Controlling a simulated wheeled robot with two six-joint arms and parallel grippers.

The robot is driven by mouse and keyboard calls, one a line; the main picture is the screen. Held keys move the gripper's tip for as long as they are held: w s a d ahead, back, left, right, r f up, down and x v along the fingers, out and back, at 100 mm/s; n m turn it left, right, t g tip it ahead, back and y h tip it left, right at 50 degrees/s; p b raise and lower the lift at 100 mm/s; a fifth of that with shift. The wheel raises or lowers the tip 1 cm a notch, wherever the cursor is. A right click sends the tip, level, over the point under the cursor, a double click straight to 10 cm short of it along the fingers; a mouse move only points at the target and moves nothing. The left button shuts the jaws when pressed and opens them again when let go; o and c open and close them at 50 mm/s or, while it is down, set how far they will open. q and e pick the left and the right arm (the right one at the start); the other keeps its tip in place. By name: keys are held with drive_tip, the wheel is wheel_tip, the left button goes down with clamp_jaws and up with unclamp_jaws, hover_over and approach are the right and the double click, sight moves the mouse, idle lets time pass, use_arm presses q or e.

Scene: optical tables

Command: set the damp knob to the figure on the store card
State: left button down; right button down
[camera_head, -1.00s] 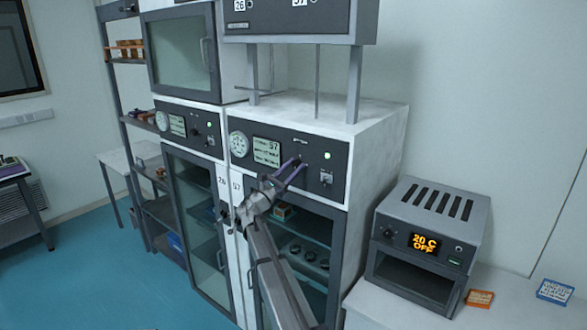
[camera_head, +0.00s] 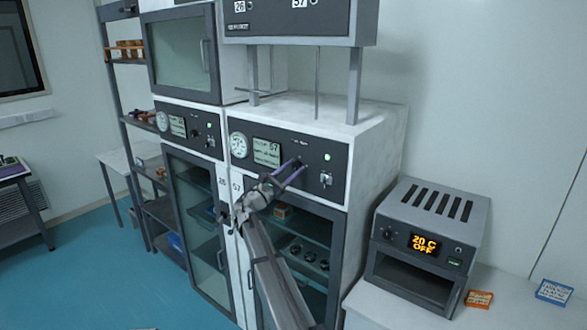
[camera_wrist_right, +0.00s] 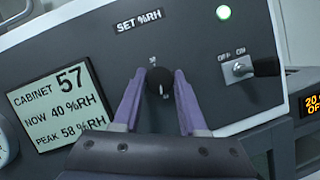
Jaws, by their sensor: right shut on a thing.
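The damp knob (camera_wrist_right: 158,92) is a dark round knob with a pale mark, under the label SET %RH (camera_wrist_right: 139,21) on the cabinet 57 panel. My right gripper (camera_wrist_right: 160,75) has a purple finger on each side of it and is shut on it. In the head view, my right gripper (camera_head: 299,167) reaches the panel from below and mostly hides the knob. The cabinet display (camera_wrist_right: 60,108) reads 57, now 40 %RH, peak 58 %RH. An orange card (camera_head: 480,299) and a blue card (camera_head: 553,291) lie at the right; their print is too small to read. My left gripper is not in view.
An ON/OFF switch (camera_wrist_right: 240,68) and a green lamp (camera_wrist_right: 223,13) sit right of the knob. A similar cabinet 26 panel (camera_head: 190,128) is at the left. An oven-like unit (camera_head: 425,243) showing 20 C OFF stands on the right bench.

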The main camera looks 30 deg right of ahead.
drive_tip(key=m+g, duration=0.1)
drive_tip(key=m, duration=0.1)
drive_tip(key=m+g+p, duration=0.1)
drive_tip(key=m, duration=0.2)
drive_tip(key=shift+w+r+p, duration=0.1)
drive_tip(key=shift+r+p, duration=0.1)
drive_tip(key=shift+p, duration=0.1)
drive_tip(key=m+g+y+p, duration=0.1)
drive_tip(key=m+g+p, duration=0.1)
drive_tip(key=m, duration=0.2)
drive_tip(key=shift+r, duration=0.1)
drive_tip(key=m+y+p, duration=0.1)
drive_tip(key=m+p, duration=0.1)
drive_tip(key=m, duration=0.1)
drive_tip(key=m+g+y+p, duration=0.1)
drive_tip(key=m+p, duration=0.1)
drive_tip(key=shift+m, duration=0.4)
drive_tip(key=shift+m+y+p, duration=0.6)
drive_tip(key=shift+m+p, duration=0.25)
drive_tip(key=shift+m, duration=0.35)
drive_tip(key=shift+c, duration=2.2)
unclamp_jaws()
drive_tip(key=a, duration=0.8)
drive_tip(key=shift+r+p, duration=0.15)
drive_tip(key=shift+p, duration=0.2)
